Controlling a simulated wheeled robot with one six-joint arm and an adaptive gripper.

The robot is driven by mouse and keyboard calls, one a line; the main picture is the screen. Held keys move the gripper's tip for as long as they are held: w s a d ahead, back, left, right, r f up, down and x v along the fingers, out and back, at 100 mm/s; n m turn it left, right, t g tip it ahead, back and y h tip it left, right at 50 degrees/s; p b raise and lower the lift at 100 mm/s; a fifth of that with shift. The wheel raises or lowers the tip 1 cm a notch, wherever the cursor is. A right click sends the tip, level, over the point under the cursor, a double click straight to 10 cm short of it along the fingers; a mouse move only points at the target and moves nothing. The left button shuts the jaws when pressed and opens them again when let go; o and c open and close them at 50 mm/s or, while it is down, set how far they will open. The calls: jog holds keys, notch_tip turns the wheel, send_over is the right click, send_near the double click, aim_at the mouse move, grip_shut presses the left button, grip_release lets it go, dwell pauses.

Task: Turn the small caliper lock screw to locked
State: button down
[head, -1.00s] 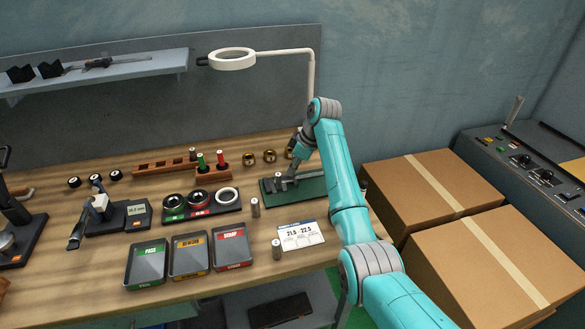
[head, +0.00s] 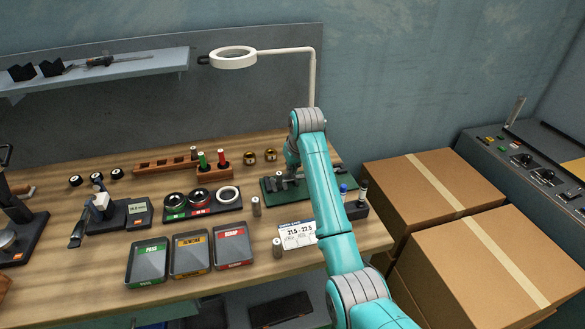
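A green mat (head: 272,195) lies at the back right of the bench with a small dark grey tool (head: 284,184) on it, which may be the caliper. Its lock screw is too small to make out. My gripper (head: 290,172) is low over the back of this mat, close to the grey tool. The arm hides much of it, and I cannot tell whether it touches the tool or whether its fingers are open. Another caliper-like tool (head: 100,62) lies on the wall shelf.
A black holder (head: 355,211) with blue- and grey-topped items stands right of my arm. A ring lamp (head: 233,58) hangs above. Brass rings (head: 270,155), a wooden rack (head: 165,166) and a ring-gauge tray (head: 203,212) stand left. Pass, rework and scrap trays (head: 190,272) are in front.

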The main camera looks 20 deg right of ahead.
jog(key=shift+m, duration=0.6)
jog(key=shift+h, duration=0.3)
jog(key=c, duration=1.7)
grip_release()
jog(key=shift+o, duration=0.2)
jog(key=v, duration=1.2)
jog(key=shift+s, duration=0.15)
